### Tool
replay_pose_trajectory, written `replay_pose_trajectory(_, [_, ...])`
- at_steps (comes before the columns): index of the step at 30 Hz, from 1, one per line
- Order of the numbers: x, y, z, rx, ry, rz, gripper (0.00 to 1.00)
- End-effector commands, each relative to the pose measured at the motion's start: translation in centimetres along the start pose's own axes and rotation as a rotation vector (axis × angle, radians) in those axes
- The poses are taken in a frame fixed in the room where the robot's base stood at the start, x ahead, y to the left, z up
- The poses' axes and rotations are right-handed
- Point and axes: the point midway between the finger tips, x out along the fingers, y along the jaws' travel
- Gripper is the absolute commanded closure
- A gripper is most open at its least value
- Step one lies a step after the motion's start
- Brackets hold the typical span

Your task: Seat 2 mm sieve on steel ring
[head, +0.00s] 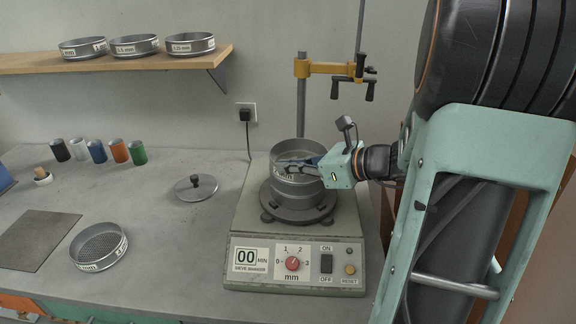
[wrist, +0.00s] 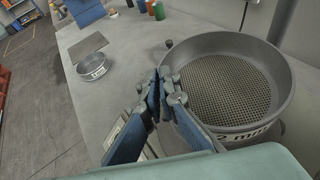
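The 2 mm sieve (head: 302,145), a round metal pan with a mesh floor, is at the top of the sieve shaker. Its mesh and part of its "2 mm" label show in the wrist view (wrist: 235,90). The dark steel ring (head: 318,213) is under it on the shaker; I cannot tell whether the sieve rests fully on it or sits slightly above. My gripper (head: 285,163) reaches in from the right. In the wrist view its blue fingers (wrist: 164,92) are close together at the sieve's rim, pinching the wall. The fingers hide that part of the rim.
The shaker body (head: 245,225) has a knob panel. A yellow clamp (head: 325,68) on a rod stands behind. A lid (head: 196,187), another sieve (head: 99,247), a dark mat (head: 38,240) and several coloured cylinders (head: 97,151) are left. A shelf (head: 120,63) holds three sieves.

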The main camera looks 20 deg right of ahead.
Motion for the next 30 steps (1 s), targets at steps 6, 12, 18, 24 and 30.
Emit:
replay_pose_trajectory(6, [0.0, 0.0, 0.0, -0.001, -0.001, 0.000, 1.00])
replay_pose_trajectory(12, [0.0, 0.0, 0.0, -0.001, -0.001, 0.000, 0.83])
replay_pose_trajectory(18, [0.0, 0.0, 0.0, 0.000, 0.000, 0.000, 0.75])
replay_pose_trajectory(24, [-0.3, 0.0, -0.1, 0.001, 0.000, -0.001, 0.75])
replay_pose_trajectory(30, [-3.1, -0.1, -0.1, 0.000, 0.000, -0.005, 0.75])
